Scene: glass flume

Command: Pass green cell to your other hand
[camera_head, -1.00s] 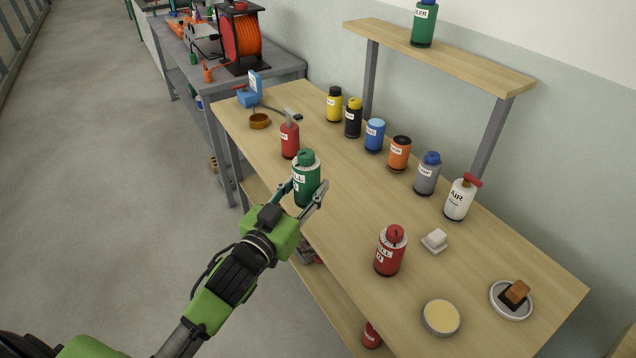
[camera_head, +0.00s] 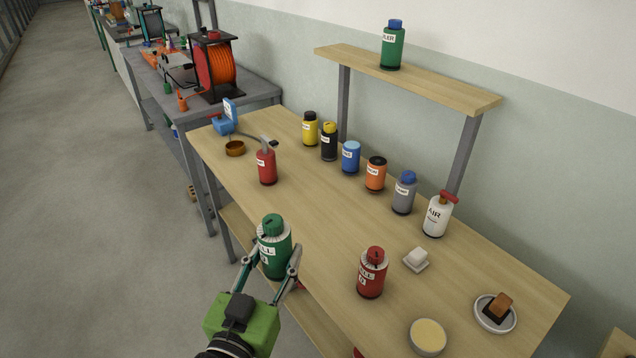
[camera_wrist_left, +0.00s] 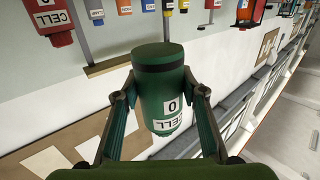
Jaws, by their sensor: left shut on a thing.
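The green cell (camera_head: 274,250) is a green bottle-like canister with a white label and a green cap. My left gripper (camera_head: 275,268) is shut around its body and holds it upright at the front edge of the wooden table, apparently clear of the top. In the left wrist view the green cell (camera_wrist_left: 160,85) sits between the two fingers, its "CELL 0" label upside down. A similar red cell (camera_head: 372,275) stands on the table to the right. It also shows at the top left of the left wrist view (camera_wrist_left: 50,20). My right gripper is in neither view.
The wooden table (camera_head: 320,225) has clear room in its middle. A red extinguisher-like bottle (camera_head: 267,168) stands at left. Several coloured bottles line the back, with a white air bottle (camera_head: 437,216). A round tin (camera_head: 427,336) and plate (camera_head: 494,318) are at right. A shelf (camera_head: 420,80) rises behind.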

